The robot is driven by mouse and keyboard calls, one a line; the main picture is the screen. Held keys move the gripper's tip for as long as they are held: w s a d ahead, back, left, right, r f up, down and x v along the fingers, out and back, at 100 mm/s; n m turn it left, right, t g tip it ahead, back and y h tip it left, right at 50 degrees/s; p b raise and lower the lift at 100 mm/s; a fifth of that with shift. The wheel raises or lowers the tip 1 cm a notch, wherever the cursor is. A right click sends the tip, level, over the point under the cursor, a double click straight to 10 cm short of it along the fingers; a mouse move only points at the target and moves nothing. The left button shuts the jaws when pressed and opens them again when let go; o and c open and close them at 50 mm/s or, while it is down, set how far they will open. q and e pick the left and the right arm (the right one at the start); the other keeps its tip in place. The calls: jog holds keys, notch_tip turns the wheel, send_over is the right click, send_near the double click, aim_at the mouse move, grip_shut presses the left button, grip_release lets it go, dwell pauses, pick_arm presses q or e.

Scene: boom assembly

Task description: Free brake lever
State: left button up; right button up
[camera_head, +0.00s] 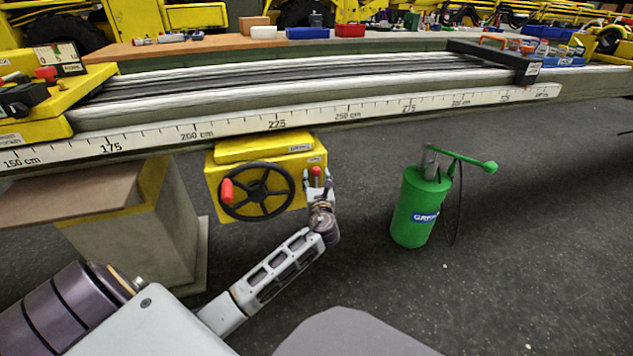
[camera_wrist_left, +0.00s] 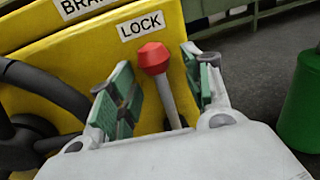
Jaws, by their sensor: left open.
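The brake lever (camera_wrist_left: 163,75) has a red knob on a grey rod and stands in front of the yellow brake box under a label reading LOCK. Its red knob also shows in the head view (camera_head: 316,171). My left gripper (camera_wrist_left: 158,88) is open, with its green-padded fingers on either side of the lever. A gap shows between the lever and each finger. In the head view my left gripper (camera_head: 318,183) is at the right part of the yellow box (camera_head: 232,152). The lever's lower end is partly hidden behind the gripper body. My right gripper is not in view.
A black handwheel (camera_head: 257,192) with a red handle is on the box, left of the lever. A green grease pump (camera_head: 412,210) stands on the floor to the right. The boom with its ruler (camera_head: 230,129) runs above. A pedestal (camera_head: 165,232) stands left.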

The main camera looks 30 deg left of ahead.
pick_arm(q)
jog(key=shift+c, duration=0.2)
grip_shut()
dwell(0.3)
jog(key=shift+w, duration=0.1)
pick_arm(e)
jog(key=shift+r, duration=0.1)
